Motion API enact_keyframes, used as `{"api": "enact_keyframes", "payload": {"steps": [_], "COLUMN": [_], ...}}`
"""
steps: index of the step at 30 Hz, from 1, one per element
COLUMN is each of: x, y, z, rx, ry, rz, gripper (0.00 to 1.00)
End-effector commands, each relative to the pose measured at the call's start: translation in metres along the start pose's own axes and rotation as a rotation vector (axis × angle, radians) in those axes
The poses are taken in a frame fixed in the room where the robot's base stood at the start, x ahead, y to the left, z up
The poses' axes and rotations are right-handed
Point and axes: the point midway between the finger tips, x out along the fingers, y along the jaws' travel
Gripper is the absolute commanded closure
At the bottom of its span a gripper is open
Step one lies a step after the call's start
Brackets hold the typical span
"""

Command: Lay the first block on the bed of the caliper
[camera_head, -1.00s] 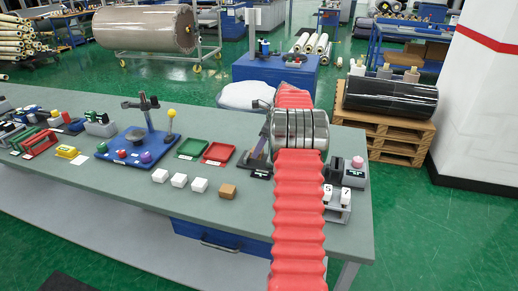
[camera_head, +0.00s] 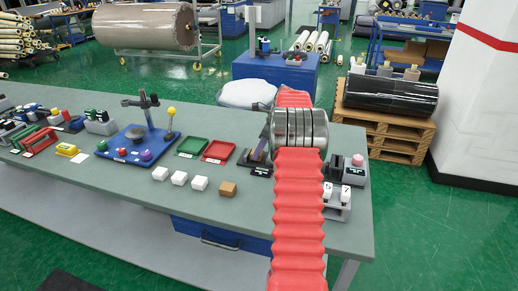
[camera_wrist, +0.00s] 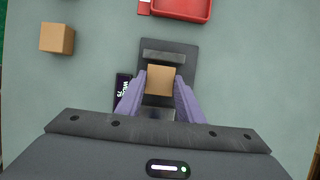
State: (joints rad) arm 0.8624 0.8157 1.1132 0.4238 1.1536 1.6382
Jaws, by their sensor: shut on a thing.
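My gripper (camera_wrist: 160,76) has its two purple fingers shut on a tan block (camera_wrist: 160,84) in the wrist view. The block sits over the dark grey bed of the caliper (camera_wrist: 183,55), between a dark bar on the far side and a dark part on the near side. I cannot tell whether it touches the bed. In the head view the caliper (camera_head: 262,172) is partly hidden by my wrist, and the held block cannot be made out. A second tan block (camera_wrist: 57,38) lies on the table in the wrist view; it also shows in the head view (camera_head: 228,189).
A red tray (camera_head: 218,151) and a green tray (camera_head: 192,147) lie behind. A blue stand base (camera_head: 135,152) is further left. A small display (camera_wrist: 122,88) sits beside the caliper.

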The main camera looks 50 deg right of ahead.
Motion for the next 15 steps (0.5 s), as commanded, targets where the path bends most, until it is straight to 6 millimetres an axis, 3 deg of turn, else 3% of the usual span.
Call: {"api": "enact_keyframes", "payload": {"steps": [15], "x": [0.0087], "y": [0.0001], "z": [-0.0037], "rx": [-0.001], "ry": [0.0], "rz": [0.0], "gripper": [0.88]}}
